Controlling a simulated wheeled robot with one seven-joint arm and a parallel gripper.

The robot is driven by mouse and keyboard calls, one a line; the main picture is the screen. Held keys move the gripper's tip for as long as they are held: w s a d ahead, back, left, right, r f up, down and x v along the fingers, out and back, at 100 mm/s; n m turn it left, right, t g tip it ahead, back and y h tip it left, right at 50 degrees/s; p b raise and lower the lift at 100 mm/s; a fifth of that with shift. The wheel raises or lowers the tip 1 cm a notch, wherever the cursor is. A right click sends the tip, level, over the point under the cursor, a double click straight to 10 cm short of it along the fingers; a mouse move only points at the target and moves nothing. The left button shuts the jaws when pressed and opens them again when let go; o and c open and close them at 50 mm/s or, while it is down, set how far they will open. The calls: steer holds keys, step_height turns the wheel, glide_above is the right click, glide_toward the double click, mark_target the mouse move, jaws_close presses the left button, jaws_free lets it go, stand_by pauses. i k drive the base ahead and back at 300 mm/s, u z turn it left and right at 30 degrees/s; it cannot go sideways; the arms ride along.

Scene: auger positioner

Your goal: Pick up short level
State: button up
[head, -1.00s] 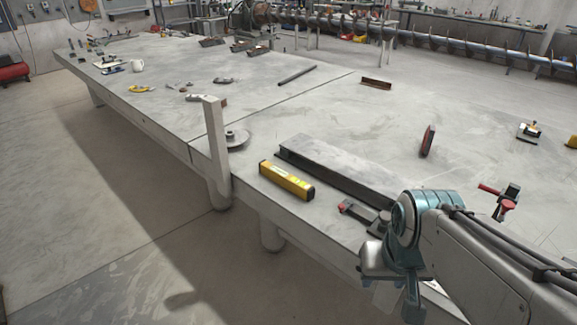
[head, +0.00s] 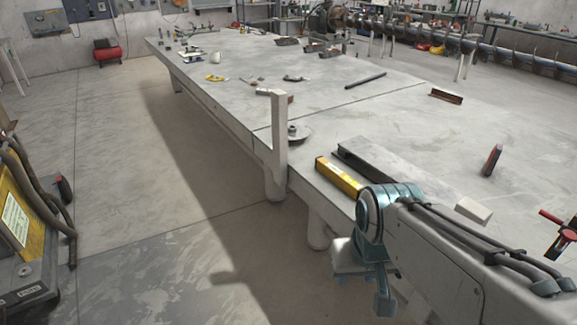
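The short level (head: 338,177) is a yellow bar lying near the front edge of the large grey table (head: 330,115), beside a dark steel beam. Its right end is hidden behind my arm. My gripper (head: 367,283) hangs at the end of the arm, lower in the picture than the level and over the table's front side. It appears apart from the level. Its fingers are too unclear to tell whether they are open or shut, and I see nothing held.
The steel beam (head: 405,174) lies just behind the level. An upright post (head: 279,135) and a round disc (head: 296,133) stand to its left. A yellow machine with hoses (head: 18,225) stands on the floor at far left. The floor between is clear.

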mark_target(349, 185)
steer(key=u, duration=0.95)
steer(key=i, duration=3.15)
steer(key=z, duration=4.8)
steer(key=i, duration=0.5)
steer(key=u, duration=0.15)
